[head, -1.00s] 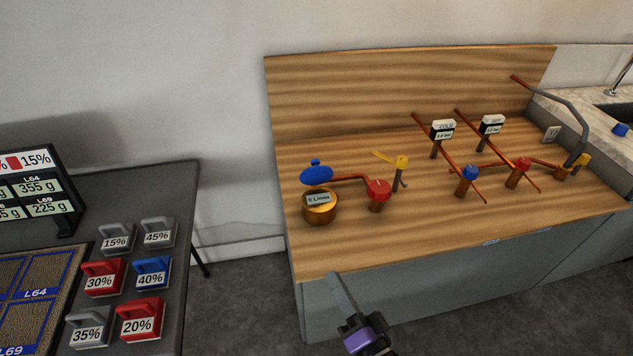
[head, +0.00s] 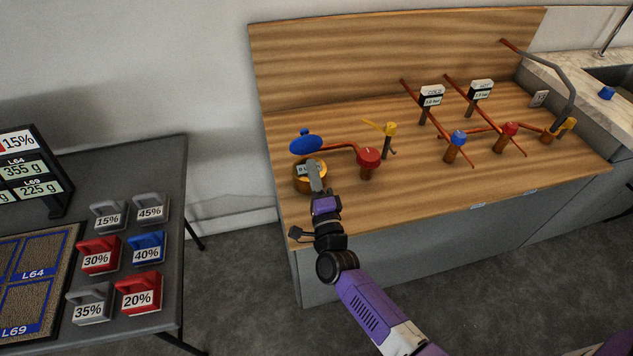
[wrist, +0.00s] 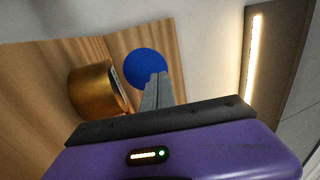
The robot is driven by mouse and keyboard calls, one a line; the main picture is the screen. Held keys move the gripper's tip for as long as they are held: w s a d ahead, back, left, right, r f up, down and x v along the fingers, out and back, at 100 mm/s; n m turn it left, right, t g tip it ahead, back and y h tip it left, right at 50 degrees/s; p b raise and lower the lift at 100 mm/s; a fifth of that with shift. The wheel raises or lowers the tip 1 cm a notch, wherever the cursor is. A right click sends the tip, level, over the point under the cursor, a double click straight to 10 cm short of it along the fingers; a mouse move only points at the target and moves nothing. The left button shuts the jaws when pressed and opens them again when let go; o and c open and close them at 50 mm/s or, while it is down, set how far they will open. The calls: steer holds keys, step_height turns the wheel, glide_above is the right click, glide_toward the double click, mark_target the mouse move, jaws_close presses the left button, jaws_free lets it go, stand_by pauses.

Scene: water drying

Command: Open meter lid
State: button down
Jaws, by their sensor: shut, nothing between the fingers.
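The meter is a round brass-coloured body (head: 311,183) at the left end of the wooden counter, with a small display on top. Its blue round lid (head: 305,146) is raised behind the display, so the meter face is uncovered. In the wrist view the meter (wrist: 98,90) is left of centre and the lid (wrist: 146,66) stands beside it. My gripper (head: 314,166) is shut and empty, its fingers in front of the meter's display in the head view. In the wrist view the fingertips (wrist: 158,80) overlap the lid's lower right edge; I cannot tell whether they touch it.
A red-capped valve (head: 369,160) and a yellow-handled valve (head: 388,135) stand right of the meter, joined by copper pipe. More valves and two gauges are farther right. A dark table (head: 172,180) with labelled weights (head: 148,247) is at left.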

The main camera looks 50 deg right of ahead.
mark_target(304, 138)
steer(key=p+x, duration=0.1)
steer(key=x, duration=0.5)
steer(key=shift+w+d, duration=0.1)
steer(key=shift+w, duration=0.1)
steer(key=shift+w+d+r+b, duration=0.35)
steer(key=shift+w+b, duration=0.2)
steer(key=shift+b, duration=0.45)
steer(key=shift+w+d+r+b, duration=0.3)
steer(key=shift+w+r+b, duration=0.05)
steer(key=shift+w, duration=0.1)
